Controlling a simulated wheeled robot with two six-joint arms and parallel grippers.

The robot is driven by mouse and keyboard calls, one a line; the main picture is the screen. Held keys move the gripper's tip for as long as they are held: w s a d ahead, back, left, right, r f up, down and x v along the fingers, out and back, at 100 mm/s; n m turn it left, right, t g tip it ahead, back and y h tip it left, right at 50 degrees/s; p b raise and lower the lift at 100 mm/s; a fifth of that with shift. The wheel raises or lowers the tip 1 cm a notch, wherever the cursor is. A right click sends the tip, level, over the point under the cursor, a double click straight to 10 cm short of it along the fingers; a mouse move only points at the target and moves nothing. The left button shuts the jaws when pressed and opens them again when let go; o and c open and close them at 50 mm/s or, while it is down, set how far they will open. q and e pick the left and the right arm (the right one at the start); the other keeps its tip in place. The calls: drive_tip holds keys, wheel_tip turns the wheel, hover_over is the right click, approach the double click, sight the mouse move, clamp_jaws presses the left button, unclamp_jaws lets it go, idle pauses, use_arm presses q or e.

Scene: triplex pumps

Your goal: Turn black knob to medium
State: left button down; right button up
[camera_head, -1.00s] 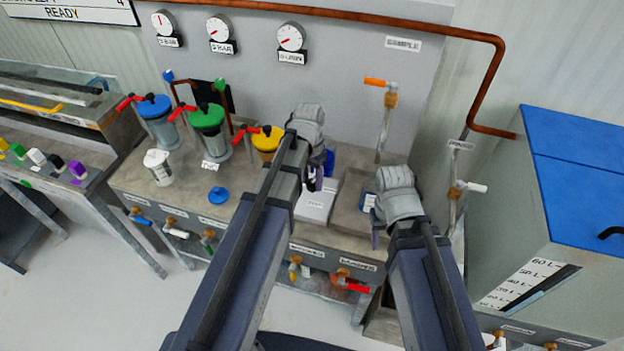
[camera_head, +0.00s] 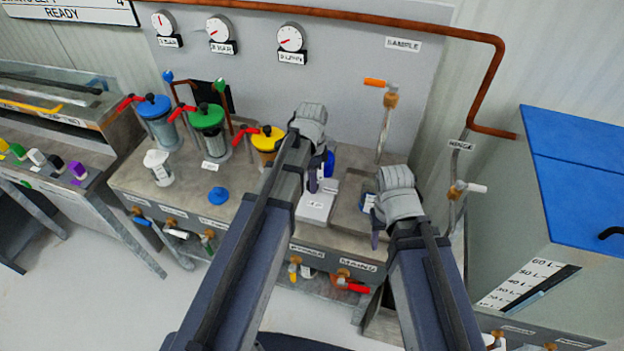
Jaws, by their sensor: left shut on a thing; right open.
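A small black knob (camera_head: 57,163) sits in a row of coloured knobs on the left bench, between a white and a purple one. Its pointer setting is too small to read. My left gripper (camera_head: 316,182) is over the middle bench, far to the right of the knob. It is shut on a blue thing (camera_head: 329,163) that the gripper and wrist mostly hide. My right gripper (camera_head: 376,222) is open further right, over a grey recess in the bench. A small container with a blue-and-white label (camera_head: 367,203) is beside it; whether it is between the fingers I cannot tell.
Blue-, green- and yellow-lidded vessels (camera_head: 208,117) with red levers stand on the middle bench. A white container (camera_head: 158,167), a blue disc (camera_head: 218,194) and a white box (camera_head: 316,206) are nearer. A large blue-topped tank (camera_head: 580,150) stands right. Floor separates the left and middle benches.

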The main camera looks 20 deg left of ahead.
use_arm(q)
drive_tip(key=shift+m, duration=0.4)
drive_tip(key=shift+c, duration=1.8)
unclamp_jaws()
drive_tip(key=shift+r, duration=0.1)
use_arm(e)
drive_tip(key=shift+r, duration=0.15)
use_arm(q)
wheel_tip(320, 180, up, 8)
drive_tip(key=p, duration=0.8)
drive_tip(key=shift+w, duration=0.1)
drive_tip(key=shift+f, duration=0.2)
use_arm(e)
wheel_tip(320, 180, up, 8)
drive_tip(key=shift+f, duration=0.25)
